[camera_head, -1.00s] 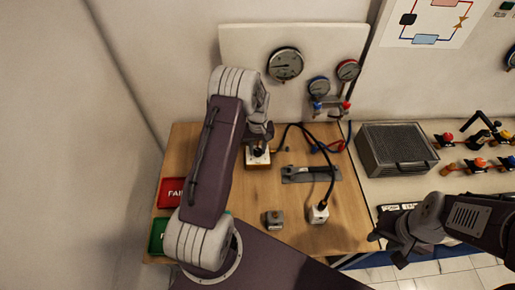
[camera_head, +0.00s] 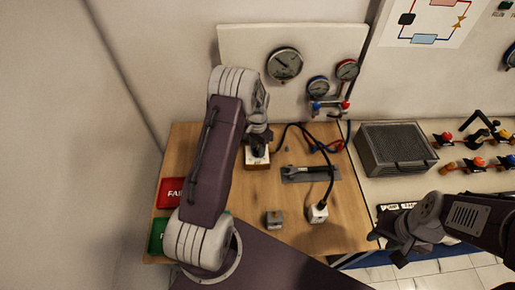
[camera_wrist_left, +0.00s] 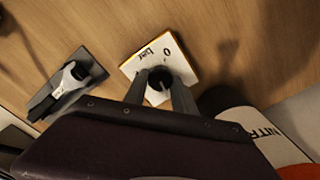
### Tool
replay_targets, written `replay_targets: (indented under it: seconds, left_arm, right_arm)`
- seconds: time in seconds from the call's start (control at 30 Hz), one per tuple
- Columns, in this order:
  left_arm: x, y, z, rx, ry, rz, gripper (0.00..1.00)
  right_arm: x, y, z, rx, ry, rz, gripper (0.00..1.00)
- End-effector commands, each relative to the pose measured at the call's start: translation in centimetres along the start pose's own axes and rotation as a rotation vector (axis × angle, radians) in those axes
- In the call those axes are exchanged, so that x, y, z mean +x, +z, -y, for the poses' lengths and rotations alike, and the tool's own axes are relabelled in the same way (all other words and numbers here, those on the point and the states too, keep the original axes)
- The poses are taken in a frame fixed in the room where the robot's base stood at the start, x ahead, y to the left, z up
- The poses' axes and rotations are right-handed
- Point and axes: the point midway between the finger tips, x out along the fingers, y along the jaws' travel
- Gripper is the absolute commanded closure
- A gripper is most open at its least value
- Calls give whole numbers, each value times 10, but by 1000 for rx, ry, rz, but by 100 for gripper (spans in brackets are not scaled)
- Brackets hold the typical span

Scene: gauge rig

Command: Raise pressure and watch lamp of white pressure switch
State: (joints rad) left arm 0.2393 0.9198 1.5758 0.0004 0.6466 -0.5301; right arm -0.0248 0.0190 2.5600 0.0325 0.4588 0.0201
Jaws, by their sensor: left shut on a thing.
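A white block (camera_head: 317,213) with a black hose on top, which looks like the pressure switch, stands on the wooden bench; no lamp on it can be made out. A large round gauge (camera_head: 285,64) hangs on the back panel; its reading is too small to tell. My left gripper (camera_wrist_left: 158,88) is shut on a black knob (camera_wrist_left: 159,80) on a white, yellow-edged plate (camera_wrist_left: 138,66) with partly legible marks. The plate also shows in the head view (camera_head: 257,165), partly hidden by my left gripper (camera_head: 258,142). My right gripper (camera_head: 388,243) hangs off the bench's right front, away from these things.
A grey block (camera_head: 274,218) and a grey plate with a dark tool (camera_head: 308,174) lie on the bench. Red (camera_head: 171,193) and green (camera_head: 157,236) trays line its left edge. Two small gauges (camera_head: 318,88) (camera_head: 347,70) and a mesh box (camera_head: 397,149) are at right.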

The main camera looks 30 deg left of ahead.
Motion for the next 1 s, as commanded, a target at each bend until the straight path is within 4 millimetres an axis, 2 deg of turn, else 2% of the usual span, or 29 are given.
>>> replay_targets:
  seconds: [0.6, 1.0]
  left_arm:
    - [-2, -1, 1, 547, -5, -3, 100]
    - [-2, -1, 1, 739, -6, -3, 100]
  right_arm:
    - [-1, 0, 0, 0, 0, 0, 64]
    - [-1, 0, 0, 0, 0, 0, 64]
